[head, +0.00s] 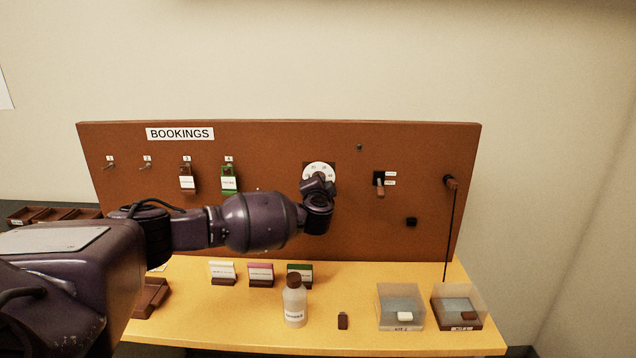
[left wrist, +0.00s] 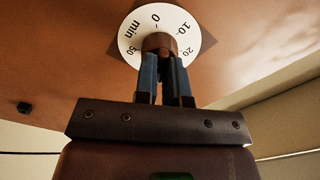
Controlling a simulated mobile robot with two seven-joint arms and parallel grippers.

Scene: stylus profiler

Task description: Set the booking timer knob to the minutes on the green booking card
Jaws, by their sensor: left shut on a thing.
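The booking timer has a white dial (head: 319,168) on the brown board and is partly covered by my left wrist in the head view. In the left wrist view the dial (left wrist: 128,44) shows 0, 10, 20, 50 and "min". Its brown round knob (left wrist: 160,43) sits at the dial's centre. My left gripper (left wrist: 163,62) is shut on the knob, one blue finger on each side. The knob's pointer mark cannot be made out. A green booking card (head: 300,268) stands in a holder on the table, partly behind a bottle; its writing is too small to read. My right gripper is not in view.
White and pink cards (head: 261,269) stand left of the green one. The bottle (head: 295,302) stands in front. Two clear bins (head: 400,291) are at the table's right. Tags hang on board hooks (head: 228,180). A lever switch (head: 380,187) is right of the dial.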

